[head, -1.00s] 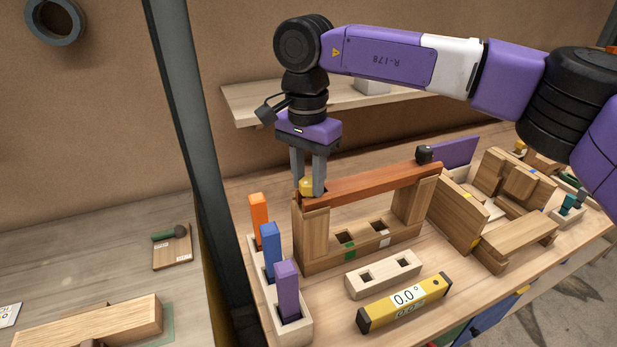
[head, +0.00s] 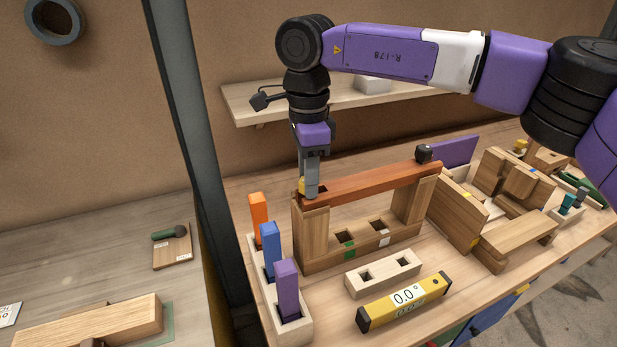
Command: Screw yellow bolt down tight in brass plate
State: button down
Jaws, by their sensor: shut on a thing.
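The yellow bolt (head: 302,185) stands at the left end of the reddish-brown curved beam (head: 365,183). My gripper (head: 308,190) points straight down and is shut on the bolt. The fingers hide most of the bolt, so only a yellow edge shows on the left. I cannot make out the brass plate under the fingers, nor whether the bolt head touches it.
The beam rests on a wooden frame (head: 313,240). In front stand a rack with orange (head: 258,219), blue (head: 271,247) and purple (head: 287,288) blocks, a two-hole block (head: 383,275) and a yellow level (head: 403,302). A black knob (head: 424,153) sits at the beam's right end. A dark post (head: 190,140) rises at left.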

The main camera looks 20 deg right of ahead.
jog(key=shift+f, duration=0.15)
jog(key=m, duration=0.4)
jog(key=shift+d, duration=0.1)
jog(key=m, duration=0.4)
jog(key=shift+w+d+f+b, duration=0.1)
jog(key=shift+f+b, duration=0.05)
jog(key=shift+b, duration=0.2)
